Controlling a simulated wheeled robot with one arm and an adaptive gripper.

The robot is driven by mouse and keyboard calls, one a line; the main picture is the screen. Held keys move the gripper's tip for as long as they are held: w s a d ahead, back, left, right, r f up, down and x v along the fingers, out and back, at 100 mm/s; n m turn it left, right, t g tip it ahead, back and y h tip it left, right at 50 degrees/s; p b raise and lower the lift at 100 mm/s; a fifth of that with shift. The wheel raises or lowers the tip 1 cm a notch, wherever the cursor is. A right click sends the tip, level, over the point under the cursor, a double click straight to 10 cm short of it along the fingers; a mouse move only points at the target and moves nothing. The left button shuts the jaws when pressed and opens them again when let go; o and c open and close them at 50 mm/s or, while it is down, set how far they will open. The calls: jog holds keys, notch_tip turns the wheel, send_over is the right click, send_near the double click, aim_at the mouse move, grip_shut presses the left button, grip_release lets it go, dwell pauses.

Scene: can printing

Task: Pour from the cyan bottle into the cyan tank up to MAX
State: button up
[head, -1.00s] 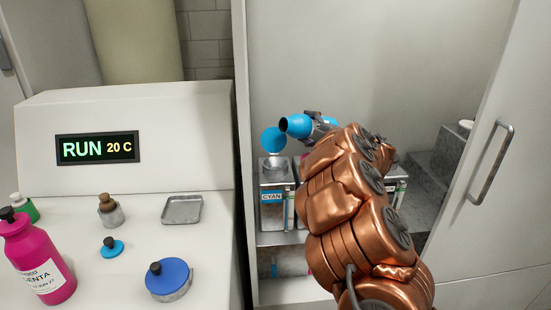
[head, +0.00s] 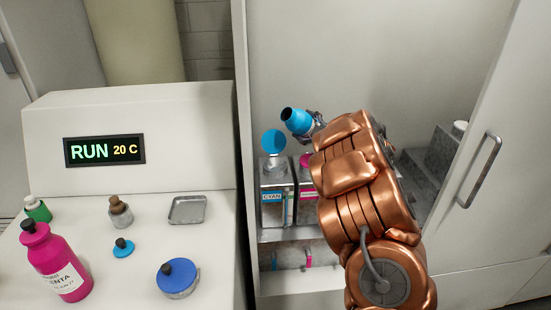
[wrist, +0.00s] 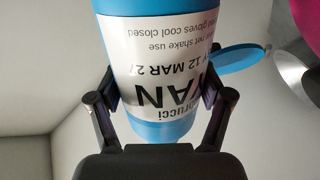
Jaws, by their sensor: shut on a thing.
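The cyan bottle (head: 297,121) is held by my gripper (head: 316,128) above the tanks in the cabinet. It is uncapped, its dark mouth tipped up and to the left. In the wrist view the cyan bottle (wrist: 160,65) fills the middle, its label upside down, with the fingers of my gripper (wrist: 160,105) shut on its sides. The cyan tank (head: 272,205), labelled CYAN, stands on the shelf below and left of the bottle. Its round cyan lid (head: 273,142) stands open above its neck. The liquid level cannot be made out.
A magenta-lidded tank (head: 306,190) stands right of the cyan tank. The cabinet door (head: 490,190) is at the right. On the left counter are a magenta bottle (head: 58,265), a metal tray (head: 187,210), a small cyan cap (head: 123,248) and a blue-topped container (head: 177,278).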

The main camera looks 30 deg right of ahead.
aim_at(311, 119)
jog(key=shift+a+r+m+p, duration=0.25)
jog(key=shift+m+p, duration=0.25)
jog(key=shift+p, duration=0.2)
notch_tip(311, 119, up, 2)
jog(key=m+p, duration=0.1)
jog(key=p, duration=0.2)
jog(key=shift+m+p, duration=0.35)
jog(key=shift+m, duration=0.05)
jog(key=shift+w+d+m+p, duration=0.1)
jog(key=shift+d+m+p, duration=0.1)
jog(key=shift+m+p, duration=0.5)
jog(key=m, duration=0.1)
jog(key=r+m, duration=0.1)
jog(key=m, duration=0.1)
jog(key=shift+d, duration=0.3)
jog(key=shift+d+f+m+t, duration=0.1)
jog(key=shift+f+m+t, duration=0.15)
jog(key=shift+m, duration=0.95)
jog(key=shift+r, duration=2.55)
